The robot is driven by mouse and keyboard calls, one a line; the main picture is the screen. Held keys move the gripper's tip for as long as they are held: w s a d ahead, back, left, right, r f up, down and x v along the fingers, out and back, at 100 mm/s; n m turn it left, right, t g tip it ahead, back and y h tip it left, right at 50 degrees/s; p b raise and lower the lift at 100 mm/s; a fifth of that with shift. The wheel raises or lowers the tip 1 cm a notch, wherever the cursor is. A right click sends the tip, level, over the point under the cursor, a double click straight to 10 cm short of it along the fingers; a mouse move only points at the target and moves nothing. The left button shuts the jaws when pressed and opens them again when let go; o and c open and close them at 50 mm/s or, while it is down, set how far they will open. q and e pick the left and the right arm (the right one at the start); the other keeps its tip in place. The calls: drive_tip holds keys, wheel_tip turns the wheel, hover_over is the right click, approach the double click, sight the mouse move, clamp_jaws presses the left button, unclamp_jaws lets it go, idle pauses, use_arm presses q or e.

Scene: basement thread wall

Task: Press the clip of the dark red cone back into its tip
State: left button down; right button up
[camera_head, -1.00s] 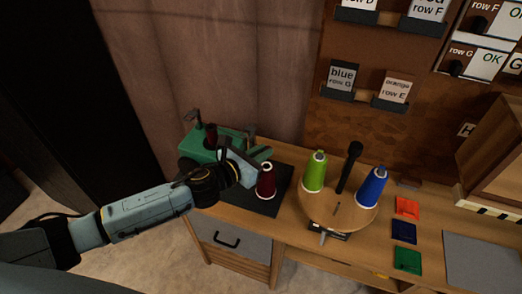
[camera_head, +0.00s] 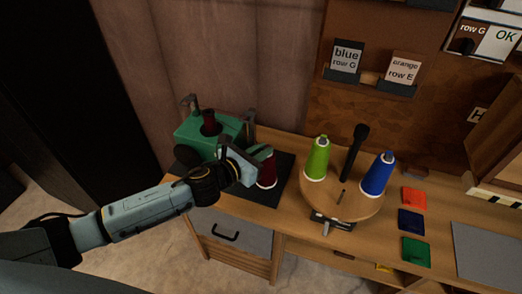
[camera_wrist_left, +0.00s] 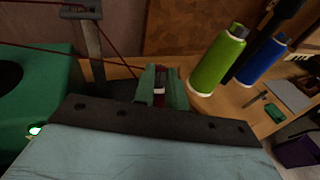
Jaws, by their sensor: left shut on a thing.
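The dark red cone (camera_head: 267,179) stands upright on a dark mat (camera_head: 262,205) beside the green machine (camera_head: 205,138). My left gripper (camera_head: 264,153) is at the cone's top, coming in from the left, and hides its tip in the head view. In the left wrist view, the green fingers (camera_wrist_left: 161,90) are shut on the cone's tip, with dark red and a pale band (camera_wrist_left: 159,91) between them. The clip itself cannot be made out. My right gripper is not in view.
A green cone (camera_head: 316,160) and a blue cone (camera_head: 378,174) stand on a round wooden stand (camera_head: 341,204) with a black post (camera_head: 352,158) to the right. Orange, navy and green squares lie further right. Metal arms (camera_head: 249,126) rise from the machine close behind my gripper.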

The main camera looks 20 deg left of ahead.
use_arm(q)
drive_tip(key=shift+f, duration=0.15)
idle(0.5)
drive_tip(key=shift+f, duration=0.15)
drive_tip(key=c, duration=1.4)
unclamp_jaws()
drive_tip(key=shift+o, duration=0.2)
drive_tip(key=shift+s, duration=0.1)
drive_tip(key=v, duration=1.3)
drive_tip(key=shift+s+b, duration=0.15)
drive_tip(key=shift+b, duration=0.25)
drive_tip(key=shift+a, duration=0.15)
